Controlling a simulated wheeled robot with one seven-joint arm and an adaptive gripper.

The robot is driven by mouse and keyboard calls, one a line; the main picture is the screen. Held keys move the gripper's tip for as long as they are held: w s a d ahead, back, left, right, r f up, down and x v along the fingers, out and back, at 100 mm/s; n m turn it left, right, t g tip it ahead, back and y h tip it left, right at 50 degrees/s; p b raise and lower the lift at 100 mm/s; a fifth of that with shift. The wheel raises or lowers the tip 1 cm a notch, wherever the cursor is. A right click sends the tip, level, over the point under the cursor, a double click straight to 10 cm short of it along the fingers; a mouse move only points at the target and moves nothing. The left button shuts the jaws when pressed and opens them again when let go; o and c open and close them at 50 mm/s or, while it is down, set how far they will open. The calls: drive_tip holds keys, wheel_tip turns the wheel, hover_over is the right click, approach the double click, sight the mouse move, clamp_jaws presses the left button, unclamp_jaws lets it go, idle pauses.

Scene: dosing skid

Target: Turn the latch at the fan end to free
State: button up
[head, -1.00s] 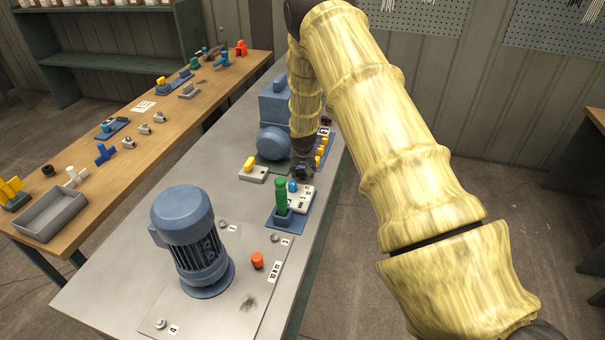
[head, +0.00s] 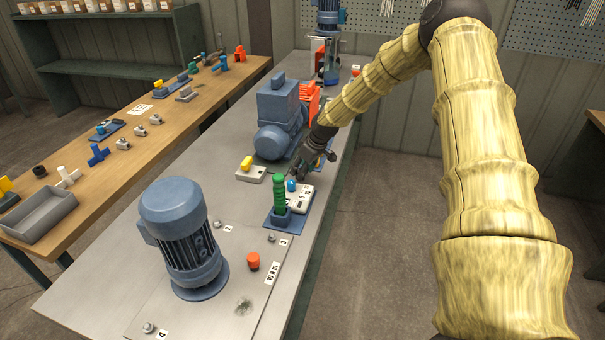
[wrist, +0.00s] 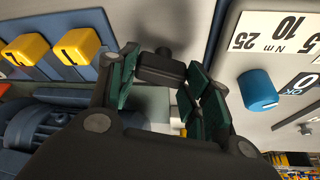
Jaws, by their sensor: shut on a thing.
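My gripper (wrist: 165,75) shows in the wrist view with its green-padded fingers closed on a small black block (wrist: 160,68) that has a short stem; it looks like the latch handle. Which way the latch is turned I cannot tell. In the head view my gripper (head: 308,167) is low over the bench, just right of the blue pump unit (head: 277,137). There the arm and fingers hide the latch.
Yellow numbered tabs (wrist: 78,46) and a blue knob (wrist: 258,90) on a torque setter flank the gripper. A green handle (head: 279,195) stands nearby. A blue motor (head: 180,235) stands in front on the bench. The floor to the right is clear.

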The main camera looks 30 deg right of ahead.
drive_tip(key=shift+d+n+g+y+b, duration=0.1)
drive_tip(key=shift+n+g+y+b, duration=0.45)
drive_tip(key=shift+n+b, duration=1.15)
drive_tip(key=shift+n+p, duration=0.35)
drive_tip(key=shift+n, duration=0.05)
drive_tip(key=o, duration=1)
drive_tip(key=shift+o, duration=0.2)
drive_tip(key=shift+r, duration=0.1)
drive_tip(key=v, duration=1.1)
drive_tip(key=shift+s+d+r, duration=0.15)
drive_tip(key=shift+d+r, duration=0.2)
